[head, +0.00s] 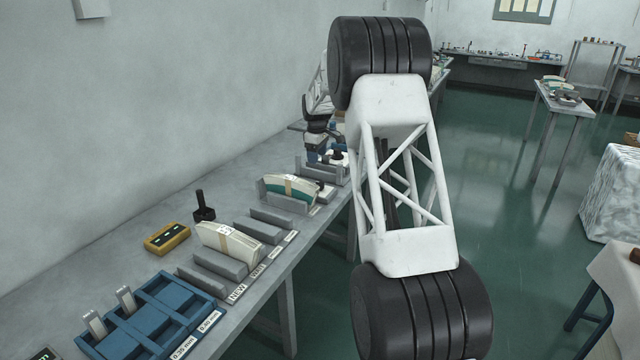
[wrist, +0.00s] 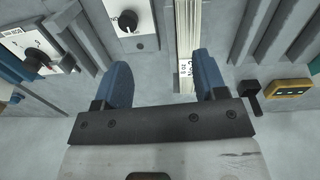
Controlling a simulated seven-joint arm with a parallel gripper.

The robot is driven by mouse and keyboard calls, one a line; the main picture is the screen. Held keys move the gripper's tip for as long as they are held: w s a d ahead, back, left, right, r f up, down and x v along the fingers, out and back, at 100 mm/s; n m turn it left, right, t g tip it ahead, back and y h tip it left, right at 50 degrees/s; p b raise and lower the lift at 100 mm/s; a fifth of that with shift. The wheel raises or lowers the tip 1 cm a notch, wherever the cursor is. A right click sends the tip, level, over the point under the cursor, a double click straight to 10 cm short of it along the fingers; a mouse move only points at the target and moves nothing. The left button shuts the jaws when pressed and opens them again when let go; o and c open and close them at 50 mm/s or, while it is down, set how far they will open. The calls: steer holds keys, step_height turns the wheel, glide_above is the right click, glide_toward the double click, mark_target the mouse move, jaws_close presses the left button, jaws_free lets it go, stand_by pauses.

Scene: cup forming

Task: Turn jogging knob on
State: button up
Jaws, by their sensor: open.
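In the wrist view a black knob (wrist: 128,20) sits on a white panel, just beyond my gripper's left finger. A second black knob (wrist: 37,57) with markings sits on another white panel at the far left. I cannot tell from labels which is the jogging knob. My gripper (wrist: 163,82) has two blue fingers spread apart, with nothing held between them. In the head view my gripper (head: 315,148) hangs over the far part of the bench, partly hidden by my arm. A dark knob (head: 337,156) shows close beside it.
A stack of pale sheets (wrist: 187,40) stands near the right finger. The bench (head: 140,223) also holds grey slotted holders, a second sheet stack (head: 228,242), a yellow box (head: 167,238), a black upright handle (head: 203,205) and a blue tray (head: 150,318). A wall runs along the left.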

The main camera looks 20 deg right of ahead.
steer(key=n, duration=0.1)
glide_above(320, 183)
step_height(320, 183, down, 9)
steer(key=shift+w+r, duration=0.1)
steer(key=shift+r, duration=0.1)
steer(key=shift+f, duration=3.9)
steer(key=c, duration=0.9)
